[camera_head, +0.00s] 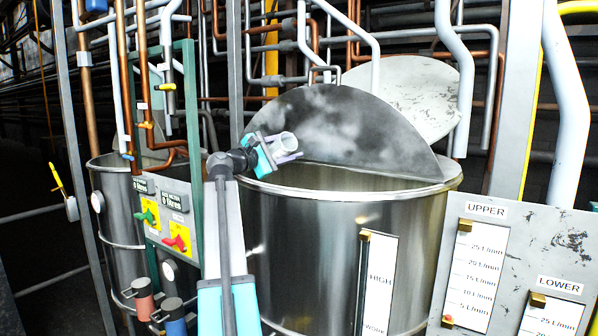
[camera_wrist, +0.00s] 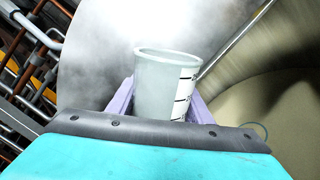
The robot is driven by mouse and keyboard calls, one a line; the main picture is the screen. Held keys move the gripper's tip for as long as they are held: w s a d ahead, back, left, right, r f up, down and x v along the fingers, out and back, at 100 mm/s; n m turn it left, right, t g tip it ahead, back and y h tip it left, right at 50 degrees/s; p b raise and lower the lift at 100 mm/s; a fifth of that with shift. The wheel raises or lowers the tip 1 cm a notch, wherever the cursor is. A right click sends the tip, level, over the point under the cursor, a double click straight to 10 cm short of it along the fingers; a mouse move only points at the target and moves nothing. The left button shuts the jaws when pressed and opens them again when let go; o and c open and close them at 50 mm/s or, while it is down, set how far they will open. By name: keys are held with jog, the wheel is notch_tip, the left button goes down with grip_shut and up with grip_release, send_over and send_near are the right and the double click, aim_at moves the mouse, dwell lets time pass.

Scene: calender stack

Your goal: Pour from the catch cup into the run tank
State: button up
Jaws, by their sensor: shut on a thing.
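The catch cup (camera_head: 287,142) is a small pale translucent cup, held above the left rim of the large open steel tank. In the head view it looks tilted, mouth toward the right. My gripper (camera_head: 273,153) is shut on it. In the wrist view the cup (camera_wrist: 160,85) sits between the two lavender fingers (camera_wrist: 165,103), with dark marks on a white strip. I cannot see what is in the cup. The large tank (camera_head: 300,240), apparently the run tank, bears a HIGH/WORK gauge. Its inside (camera_wrist: 285,125) shows pale beige in the wrist view.
A raised round lid (camera_head: 340,125) stands behind the tank opening. A smaller steel tank (camera_head: 115,215) and a valve panel (camera_head: 172,215) with green and red handles stand left. Flow gauges marked UPPER and LOWER (camera_head: 515,265) are at front right. Pipes crowd the back.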

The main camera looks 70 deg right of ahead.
jog(key=shift+r, duration=0.15)
